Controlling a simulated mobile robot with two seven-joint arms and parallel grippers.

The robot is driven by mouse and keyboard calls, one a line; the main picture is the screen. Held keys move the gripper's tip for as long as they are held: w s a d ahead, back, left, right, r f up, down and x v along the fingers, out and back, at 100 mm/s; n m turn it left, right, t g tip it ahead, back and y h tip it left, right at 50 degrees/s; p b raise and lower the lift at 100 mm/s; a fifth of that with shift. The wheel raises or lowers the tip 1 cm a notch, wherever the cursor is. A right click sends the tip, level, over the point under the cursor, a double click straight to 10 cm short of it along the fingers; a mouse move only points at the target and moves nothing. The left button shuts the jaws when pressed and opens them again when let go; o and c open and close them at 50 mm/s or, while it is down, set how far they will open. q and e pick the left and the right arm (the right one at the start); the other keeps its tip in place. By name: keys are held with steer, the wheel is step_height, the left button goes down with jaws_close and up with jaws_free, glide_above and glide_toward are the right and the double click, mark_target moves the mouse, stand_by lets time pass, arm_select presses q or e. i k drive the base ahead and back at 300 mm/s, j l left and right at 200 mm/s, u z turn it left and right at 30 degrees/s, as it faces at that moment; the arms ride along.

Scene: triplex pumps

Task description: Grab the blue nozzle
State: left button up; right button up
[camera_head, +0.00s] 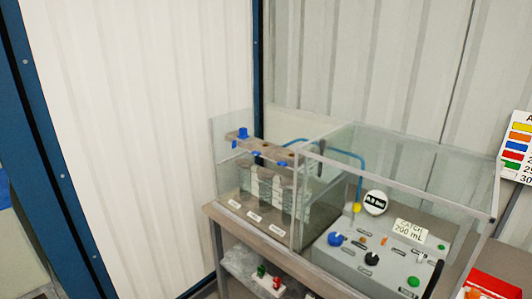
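Several small blue pieces show on the pump rig behind clear panels. One blue piece (242,133) stands upright on top of the brown bar (270,148), at its left end. Another blue piece (283,163) sits lower by the bar, to the right. I cannot tell which of them is the blue nozzle. A blue tube (361,168) bends down on the right towards a yellow tip (357,208). Neither of my grippers is in view.
The rig stands on a brown table (262,243) with a clear enclosure (400,150) around it. A grey control panel (375,262) carries coloured knobs and a gauge (375,202). A red bin (494,284) is at the lower right. White corrugated walls stand behind.

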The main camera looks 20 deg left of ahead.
mark_target(243, 134)
steer(key=i+j, duration=0.1)
steer(key=j, duration=0.35)
steer(key=i+j, duration=0.15)
steer(key=j, duration=0.25)
steer(key=i+j, duration=0.1)
steer(key=j, duration=0.35)
steer(key=i+j, duration=0.15)
steer(key=j, duration=0.3)
